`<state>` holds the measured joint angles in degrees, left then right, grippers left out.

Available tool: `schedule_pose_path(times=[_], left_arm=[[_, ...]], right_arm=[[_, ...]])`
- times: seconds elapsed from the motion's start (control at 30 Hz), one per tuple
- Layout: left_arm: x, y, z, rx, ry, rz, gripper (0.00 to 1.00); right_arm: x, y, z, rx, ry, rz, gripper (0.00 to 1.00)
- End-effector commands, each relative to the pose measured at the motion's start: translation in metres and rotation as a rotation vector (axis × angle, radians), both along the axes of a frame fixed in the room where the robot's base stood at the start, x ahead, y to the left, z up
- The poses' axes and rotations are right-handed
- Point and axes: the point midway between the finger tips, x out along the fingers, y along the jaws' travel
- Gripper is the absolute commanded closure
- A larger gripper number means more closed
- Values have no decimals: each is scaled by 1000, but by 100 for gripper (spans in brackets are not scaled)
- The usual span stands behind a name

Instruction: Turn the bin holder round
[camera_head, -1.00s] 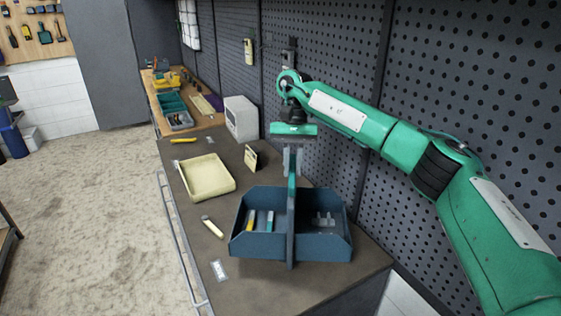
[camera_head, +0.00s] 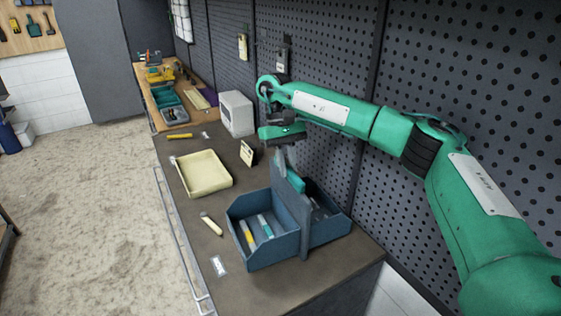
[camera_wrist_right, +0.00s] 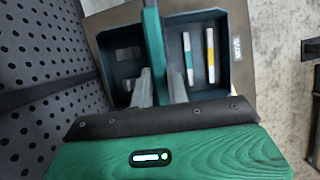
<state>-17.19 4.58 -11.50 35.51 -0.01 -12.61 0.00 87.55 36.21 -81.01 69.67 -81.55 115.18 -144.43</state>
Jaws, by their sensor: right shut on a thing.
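The bin holder (camera_head: 275,248) is a dark blue two-sided caddy with a tall divider and a teal grip on top. It stands at an angle on the dark worktop. Its near-left bin holds a yellow-and-white piece (camera_head: 247,236) and a teal-and-white piece (camera_head: 265,227); the far bin is mostly hidden behind the divider. My right gripper (camera_head: 281,160) reaches down from above and is shut on the grip. In the right wrist view the grip (camera_wrist_right: 154,45) runs between its fingers, with a bin on each side. My left gripper is not in view.
A cream tray (camera_head: 205,185), a small upright card (camera_head: 247,154) and a white box (camera_head: 237,113) stand behind the holder. A pale-handled tool (camera_head: 211,225) and a label (camera_head: 219,266) lie to its left. The perforated wall (camera_head: 460,90) is close on the right.

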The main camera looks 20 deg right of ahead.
Motion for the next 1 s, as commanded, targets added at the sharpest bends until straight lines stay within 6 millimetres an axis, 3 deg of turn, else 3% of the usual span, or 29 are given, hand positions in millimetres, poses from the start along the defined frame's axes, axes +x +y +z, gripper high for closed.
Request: schedule_pose_path(times=[0.9,0.93,1.0], left_arm=[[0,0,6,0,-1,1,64],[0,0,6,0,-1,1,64],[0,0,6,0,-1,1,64]], right_arm=[[-6,-11,-1,-1,2,85,100],[-6,-11,-1,-1,2,85,82],[-5,-10,-1,-1,2,85,68]])
